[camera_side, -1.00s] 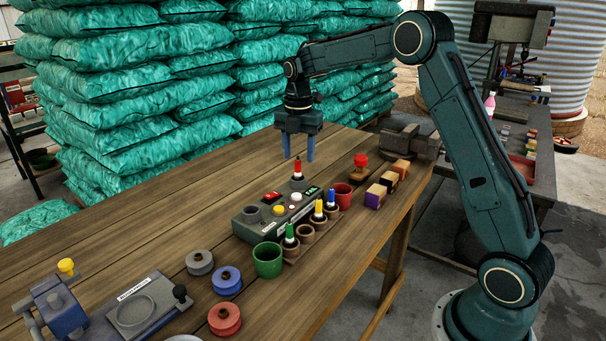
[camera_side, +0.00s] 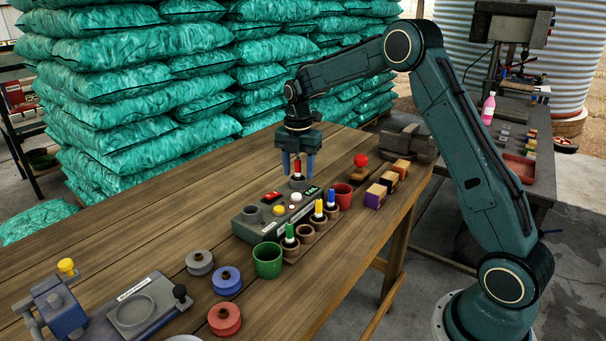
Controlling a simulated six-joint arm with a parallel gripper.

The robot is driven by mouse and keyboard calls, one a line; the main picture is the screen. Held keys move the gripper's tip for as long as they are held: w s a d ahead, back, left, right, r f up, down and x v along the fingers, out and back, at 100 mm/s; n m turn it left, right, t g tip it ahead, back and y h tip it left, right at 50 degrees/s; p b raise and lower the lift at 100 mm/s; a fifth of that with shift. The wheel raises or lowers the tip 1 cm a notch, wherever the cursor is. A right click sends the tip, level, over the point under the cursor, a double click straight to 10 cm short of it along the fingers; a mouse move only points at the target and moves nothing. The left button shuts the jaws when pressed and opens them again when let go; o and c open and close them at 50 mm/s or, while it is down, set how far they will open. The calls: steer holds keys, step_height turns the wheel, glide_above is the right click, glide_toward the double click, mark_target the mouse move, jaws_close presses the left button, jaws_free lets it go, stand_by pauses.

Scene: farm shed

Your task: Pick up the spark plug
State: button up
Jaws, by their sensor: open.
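Several plug-like pieces with coloured tops show; I cannot tell by a label which is the spark plug. A red-topped one (camera_side: 297,168) stands upright in a socket at the back of the grey tester box (camera_side: 248,229). My gripper (camera_side: 298,171) is open, pointing down, with its blue fingers on either side of the red top. I cannot tell whether they touch it. Green (camera_side: 290,232), yellow (camera_side: 318,208) and blue (camera_side: 331,196) topped pieces stand in a row of small cups in front of the box.
A green cup (camera_side: 268,262) and a red cup (camera_side: 343,195) flank the row. Wooden blocks (camera_side: 376,195) and a red knob (camera_side: 360,160) stand to the right. Spools (camera_side: 227,281) lie at the front left. The back left of the table (camera_side: 170,220) is clear.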

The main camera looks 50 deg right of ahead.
jaws_close()
steer(key=shift+r, duration=0.1)
step_height(320, 180, up, 20)
stand_by(0.9)
stand_by(0.5)
